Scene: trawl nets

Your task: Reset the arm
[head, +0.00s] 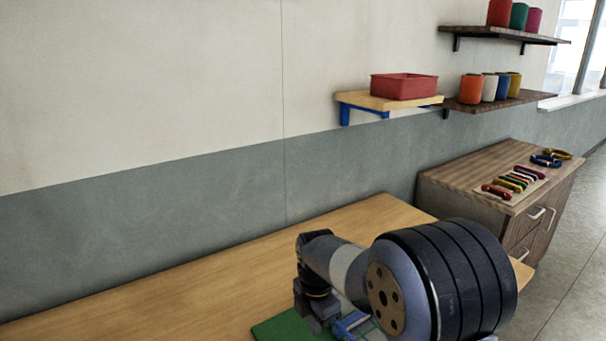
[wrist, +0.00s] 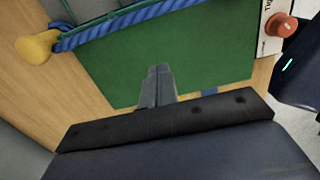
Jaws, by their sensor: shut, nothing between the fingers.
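My arm reaches over the wooden table (head: 150,310) in the head view, its thick dark round joint covering much of the lower right. My gripper (wrist: 158,72) shows in the wrist view with its two grey fingers together and nothing between them. Its fingertips appear over the green mat (wrist: 205,62). In the head view the gripper end is low and partly hidden by my arm, next to the green mat (head: 280,329).
In the wrist view a blue rope (wrist: 130,22) with green twine runs near a yellow knob (wrist: 37,47). An orange-red knob (wrist: 281,25) sits on a white panel. A red bin (head: 403,87) rests on a shelf.

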